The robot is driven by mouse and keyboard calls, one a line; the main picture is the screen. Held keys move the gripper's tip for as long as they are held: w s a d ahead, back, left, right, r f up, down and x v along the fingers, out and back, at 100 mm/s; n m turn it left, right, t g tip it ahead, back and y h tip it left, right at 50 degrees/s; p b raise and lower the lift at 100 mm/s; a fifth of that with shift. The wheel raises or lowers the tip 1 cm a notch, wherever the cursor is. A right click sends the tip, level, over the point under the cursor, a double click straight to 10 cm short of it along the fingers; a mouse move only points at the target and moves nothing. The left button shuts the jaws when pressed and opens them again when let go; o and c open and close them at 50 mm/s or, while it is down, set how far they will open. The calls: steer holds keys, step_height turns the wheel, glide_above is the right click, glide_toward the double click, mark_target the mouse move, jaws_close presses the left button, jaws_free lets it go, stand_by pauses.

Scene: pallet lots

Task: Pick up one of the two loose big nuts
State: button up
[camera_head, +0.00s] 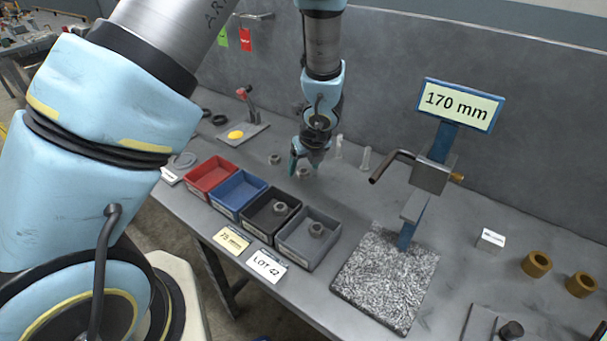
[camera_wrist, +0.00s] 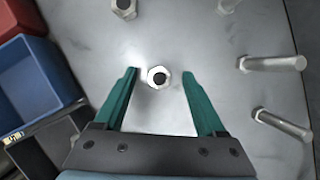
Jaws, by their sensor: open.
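Two loose big nuts lie on the grey bench. One nut (camera_wrist: 158,77) lies flat between and slightly beyond the tips of my gripper (camera_wrist: 161,74), touching neither finger as far as I can see. In the head view my gripper (camera_head: 305,168) points down over this nut (camera_head: 303,173), whose upper part is partly hidden. The other nut (camera_head: 274,159) lies to the left and farther back. It also shows at the top edge of the wrist view (camera_wrist: 123,6), partly cut off. My gripper is open and empty.
Red (camera_head: 210,174), blue (camera_head: 238,191), black (camera_head: 271,213) and grey (camera_head: 310,239) bins stand in front; the black and grey ones each hold a nut. Two bolts (camera_wrist: 272,63) (camera_wrist: 283,124) are right of my gripper. A 170 mm stand (camera_head: 430,180) is farther right.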

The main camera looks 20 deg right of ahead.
steer(key=shift+w+f, duration=0.15)
steer(key=shift+f, duration=0.1)
steer(key=shift+c, duration=0.3)
jaws_close()
